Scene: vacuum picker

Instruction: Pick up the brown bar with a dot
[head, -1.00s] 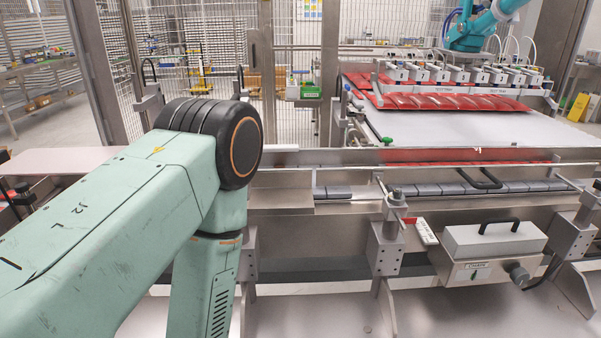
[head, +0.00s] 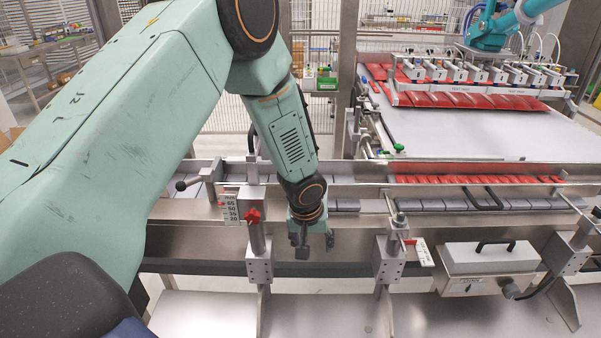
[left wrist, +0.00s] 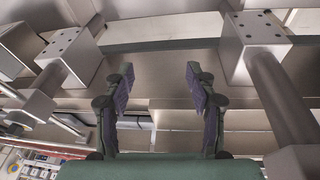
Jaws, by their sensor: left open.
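I cannot make out a brown bar with a dot in either view. Several grey-blue bars (head: 432,205) lie in a row along the steel conveyor channel (head: 455,183) in the head view, with more of them on the left behind my arm. My left gripper (head: 316,246) hangs in front of the channel, between two metal posts, with its fingers pointing down. In the left wrist view my left gripper (left wrist: 159,82) is open, its two fingers apart with nothing between them. My right gripper is not in view.
Clamp posts stand left (head: 259,245) and right (head: 389,255) of my left gripper. A grey handled box (head: 490,268) is at the right. Red wrapped packs (head: 470,100) hang under a suction picker behind. The steel shelf in front (head: 320,315) is clear.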

